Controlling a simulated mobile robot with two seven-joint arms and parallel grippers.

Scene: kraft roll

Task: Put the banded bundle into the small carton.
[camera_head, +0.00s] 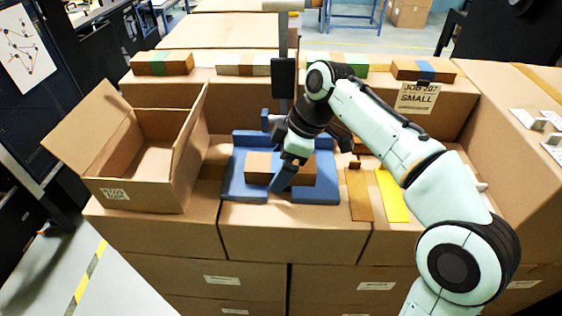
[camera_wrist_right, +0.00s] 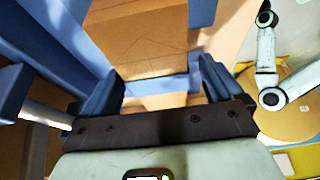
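The bundle, a brown kraft block (camera_head: 258,166), lies in a blue cradle (camera_head: 236,190) in the middle of the work surface. My right gripper (camera_head: 283,176) points down over its middle and hides part of it. In the right wrist view the bundle (camera_wrist_right: 140,45) runs between the two fingers of my right gripper (camera_wrist_right: 163,95), with a blue strip across it that looks like its band. The fingers are close to its sides; contact cannot be made out. An open carton (camera_head: 140,197) with raised flaps and a white label stands left of the cradle. My left gripper is out of view.
Several banded kraft blocks lie along the back ledge, one (camera_head: 422,70) with a blue band. A sign (camera_head: 418,97) reading "JOB 207 SMALL" hangs below it. A grey post (camera_head: 284,45) rises behind the cradle. Brown (camera_head: 358,195) and yellow (camera_head: 392,195) strips lie right of it.

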